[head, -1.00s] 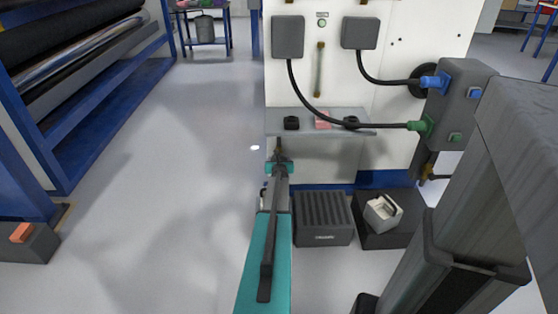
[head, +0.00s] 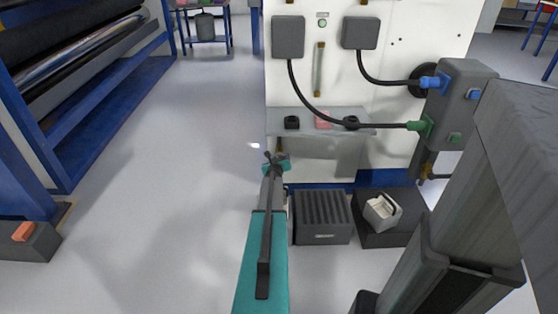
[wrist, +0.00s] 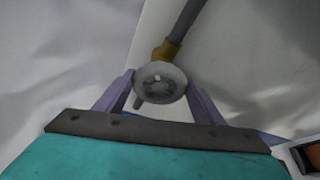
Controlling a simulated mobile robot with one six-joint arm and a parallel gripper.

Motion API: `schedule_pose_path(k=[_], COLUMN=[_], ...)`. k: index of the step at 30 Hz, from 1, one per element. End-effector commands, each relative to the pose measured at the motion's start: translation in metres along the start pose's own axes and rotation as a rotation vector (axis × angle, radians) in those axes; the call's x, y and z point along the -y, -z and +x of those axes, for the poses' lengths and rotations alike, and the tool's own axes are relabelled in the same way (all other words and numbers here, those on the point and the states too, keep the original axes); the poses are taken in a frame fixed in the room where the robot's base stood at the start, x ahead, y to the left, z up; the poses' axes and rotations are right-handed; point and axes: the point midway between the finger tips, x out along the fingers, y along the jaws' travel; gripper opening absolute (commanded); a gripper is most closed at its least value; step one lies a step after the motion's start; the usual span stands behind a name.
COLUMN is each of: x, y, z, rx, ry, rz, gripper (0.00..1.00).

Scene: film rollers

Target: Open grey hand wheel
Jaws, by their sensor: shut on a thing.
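The grey hand wheel (wrist: 163,80) is in the wrist view, a small round wheel with a short peg at its lower left. It sits below a brass fitting on a grey pipe. My gripper (wrist: 160,92) has one finger on each side of the wheel and is shut on its rim. In the head view my gripper (head: 275,160) is at the left end of the white machine panel, below the grey shelf. The wheel cannot be made out there, behind my gripper.
The white panel (head: 400,100) carries a grey shelf (head: 360,117) with black and pink items. A dark ribbed box (head: 322,218) and a black bin (head: 395,232) holding a pale container stand on the floor to the right.

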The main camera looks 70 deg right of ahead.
Motion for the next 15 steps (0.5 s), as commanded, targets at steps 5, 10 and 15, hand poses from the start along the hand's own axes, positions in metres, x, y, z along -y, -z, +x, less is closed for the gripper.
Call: schedule_pose_path(k=[5, 10, 15], x=[0.0023, 0.0018, 0.0011], y=[-0.0016, -0.0003, 0.0003], z=[0.0014, 0.0016, 0.0016], rx=[0.000, -0.001, -0.001], ry=[0.064, 0.118, 0.157], rz=[-0.138, -0.267, -0.362], gripper=[0.40, 0.40, 0.40])
